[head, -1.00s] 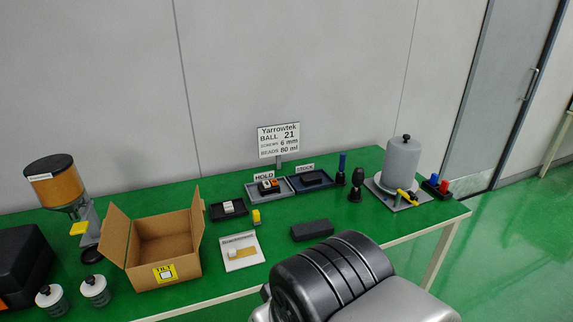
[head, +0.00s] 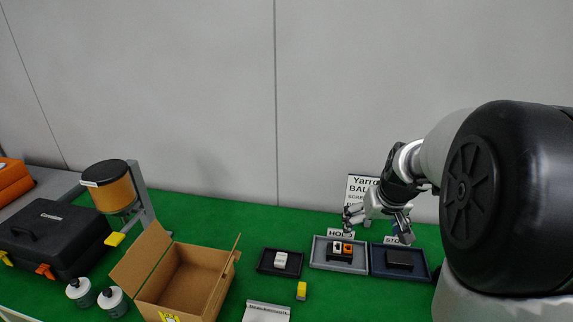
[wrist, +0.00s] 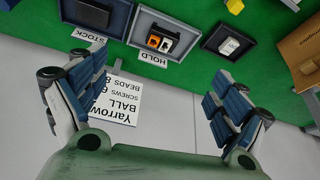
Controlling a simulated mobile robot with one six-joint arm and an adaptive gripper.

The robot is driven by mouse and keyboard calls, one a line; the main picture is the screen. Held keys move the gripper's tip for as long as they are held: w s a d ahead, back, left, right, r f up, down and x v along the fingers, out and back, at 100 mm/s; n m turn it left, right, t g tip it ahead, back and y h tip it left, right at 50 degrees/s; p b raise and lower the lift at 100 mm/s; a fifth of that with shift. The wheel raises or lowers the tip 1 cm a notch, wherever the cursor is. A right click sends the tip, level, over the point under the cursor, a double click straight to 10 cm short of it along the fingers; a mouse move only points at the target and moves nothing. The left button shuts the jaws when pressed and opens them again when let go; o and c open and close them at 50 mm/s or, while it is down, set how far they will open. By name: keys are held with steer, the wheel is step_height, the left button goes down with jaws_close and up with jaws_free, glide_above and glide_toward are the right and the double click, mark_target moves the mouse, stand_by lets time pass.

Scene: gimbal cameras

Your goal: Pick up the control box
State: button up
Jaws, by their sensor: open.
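A small black box with one white and one orange part on top, which looks like the control box (head: 342,253), lies in the grey tray (head: 318,262) labelled HOLD. It also shows in the wrist view (wrist: 162,42), where the scene appears upside down. A flat dark box (head: 399,259) lies in the dark blue tray (head: 376,271) labelled STOCK. My gripper (head: 378,225) is open and empty, above the back of the table by the sign. In the wrist view, its spread fingers (wrist: 150,87) frame the sign and wall, with both trays beyond them.
The printed sign (head: 360,190) stands behind the trays, partly hidden by my gripper. A black tray with a white part (head: 281,259), a small yellow block (head: 301,291) and an open cardboard box (head: 190,280) stand to the left. A black case (head: 50,235) is farther left.

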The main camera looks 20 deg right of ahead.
steer(key=shift+o, duration=0.2)
steer(key=d+f+m, duration=0.1)
steer(key=d+f, duration=0.3)
steer(key=d, duration=0.4)
steer(key=shift+w+d+f+p, duration=0.35)
steer(key=shift+w+p, duration=0.1)
steer(key=m, duration=0.1)
glide_toward(400, 258)
steer(key=f+b, duration=0.1)
steer(key=w+f+h+b, duration=0.1)
steer(key=shift+w+a+f+g, duration=0.1)
steer(key=shift+a+f+g, duration=0.1)
steer(key=shift+f+g, duration=0.15)
steer(key=shift+b+x, duration=1.3)
steer(key=shift+x, duration=1.9)
steer(key=shift+w, duration=0.15)
steer(key=shift+r, duration=0.1)
steer(key=shift+c, duration=0.5)
steer(key=c, duration=1.1)
steer(key=shift+c, duration=0.2)
